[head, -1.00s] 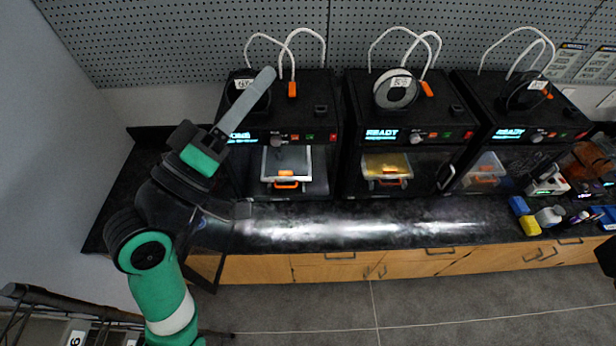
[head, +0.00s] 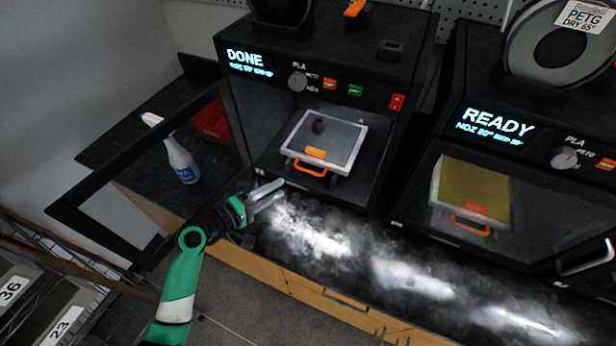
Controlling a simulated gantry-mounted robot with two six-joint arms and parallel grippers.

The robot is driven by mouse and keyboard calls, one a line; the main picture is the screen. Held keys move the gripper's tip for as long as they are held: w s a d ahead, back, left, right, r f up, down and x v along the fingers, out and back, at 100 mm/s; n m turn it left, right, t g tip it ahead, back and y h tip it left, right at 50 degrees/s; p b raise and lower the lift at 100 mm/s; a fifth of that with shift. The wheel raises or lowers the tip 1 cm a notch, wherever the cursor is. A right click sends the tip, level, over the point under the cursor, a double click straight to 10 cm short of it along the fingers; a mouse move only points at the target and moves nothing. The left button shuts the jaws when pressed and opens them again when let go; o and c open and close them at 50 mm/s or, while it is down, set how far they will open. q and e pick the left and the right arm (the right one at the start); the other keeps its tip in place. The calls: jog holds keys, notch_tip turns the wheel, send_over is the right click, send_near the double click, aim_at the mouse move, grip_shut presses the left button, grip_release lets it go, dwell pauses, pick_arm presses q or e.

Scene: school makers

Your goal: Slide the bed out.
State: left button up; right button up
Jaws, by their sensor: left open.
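The bed (head: 338,139) is a pale grey plate inside the open chamber of the left printer (head: 392,66), whose display reads DONE. An orange handle (head: 309,169) is at the bed's front edge. My left gripper (head: 272,194) is open and empty, in front of the chamber, below and left of the handle and apart from it. My right gripper is not in view.
The left printer's black-framed door (head: 120,232) stands open to the left. A spray bottle (head: 180,158) and a red container (head: 210,122) are on the counter behind it. A second printer (head: 490,130), reading READY, stands to the right, door shut. The counter (head: 345,235) in front is clear.

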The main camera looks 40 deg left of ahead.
pick_arm(q)
jog(key=b+x, duration=0.3)
jog(key=x, duration=0.8)
jog(key=shift+w, duration=0.1)
grip_shut()
dwell(1.0)
